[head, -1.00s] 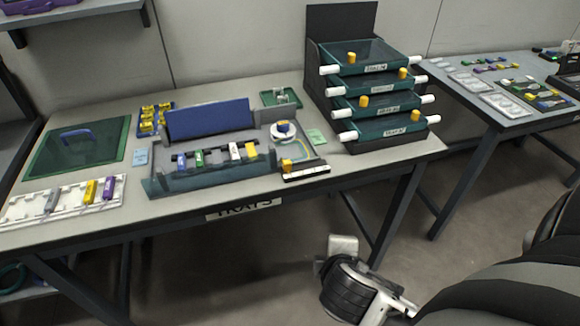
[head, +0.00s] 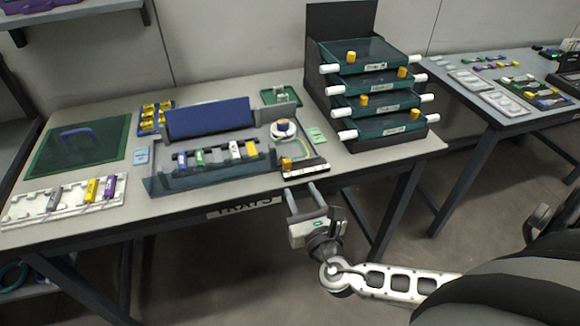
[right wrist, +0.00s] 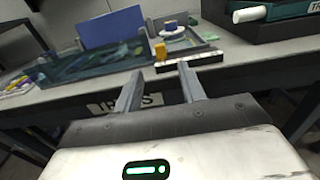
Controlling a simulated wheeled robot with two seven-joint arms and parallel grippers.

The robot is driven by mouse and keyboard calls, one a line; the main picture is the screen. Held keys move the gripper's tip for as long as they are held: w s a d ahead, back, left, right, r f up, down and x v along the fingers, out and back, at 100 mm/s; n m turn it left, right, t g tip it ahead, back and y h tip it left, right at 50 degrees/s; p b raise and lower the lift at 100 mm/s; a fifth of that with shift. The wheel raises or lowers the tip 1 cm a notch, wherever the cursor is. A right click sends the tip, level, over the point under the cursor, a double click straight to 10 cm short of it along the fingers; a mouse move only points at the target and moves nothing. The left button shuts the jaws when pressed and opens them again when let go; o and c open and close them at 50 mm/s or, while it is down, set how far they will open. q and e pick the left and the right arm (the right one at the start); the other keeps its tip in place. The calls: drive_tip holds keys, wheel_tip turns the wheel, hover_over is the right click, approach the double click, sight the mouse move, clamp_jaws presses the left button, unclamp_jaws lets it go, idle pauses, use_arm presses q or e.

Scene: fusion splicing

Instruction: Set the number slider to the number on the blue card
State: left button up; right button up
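The number slider is a dark bar with a white scale (head: 306,171) at the front right of the workstation, near the table's front edge. Its yellow knob (head: 287,164) stands at the left end. In the right wrist view the slider's scale (right wrist: 196,59) and knob (right wrist: 160,51) lie just beyond the fingertips. A small light-blue card (head: 142,156) lies left of the workstation; its number is too small to read. My right gripper (head: 300,188) is open and empty, in front of the table edge below the slider. My left gripper is not in view.
The workstation (head: 215,175) holds several coloured pieces and a blue panel (head: 208,119). A green card (head: 316,135) lies right of it. A rack of trays (head: 385,128) stands at the right. A white tray (head: 20,209) lies at the left.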

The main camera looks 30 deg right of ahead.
sight(288, 165)
drive_tip(key=x, duration=0.9)
clamp_jaws()
